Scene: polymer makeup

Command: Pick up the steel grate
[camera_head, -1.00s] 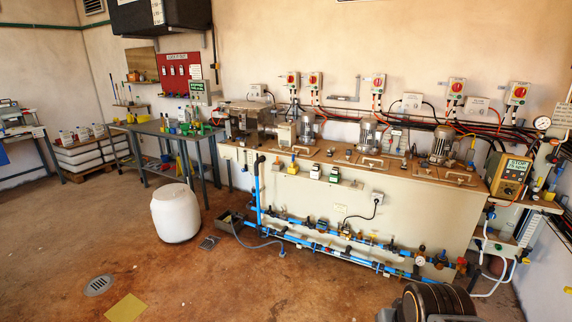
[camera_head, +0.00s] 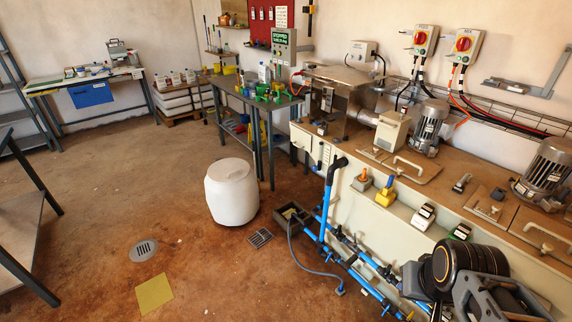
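A small dark slotted steel grate (camera_head: 260,238) lies flat on the brown floor in the head view. It is just right of and in front of the white barrel, beside an open sump box (camera_head: 306,219) at the foot of the pipes. A round grey drain cover (camera_head: 143,250) is set in the floor further left. Part of my own arm (camera_head: 470,275) shows at the lower right, in front of the bench and well apart from the grate. I see no gripper fingers.
The white barrel (camera_head: 231,191) stands behind the grate. Blue pipes (camera_head: 366,283) and a grey hose run low along the long bench (camera_head: 345,215) on the right. A yellow sheet (camera_head: 154,294) lies on the floor. A table stands at the left edge; the middle floor is open.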

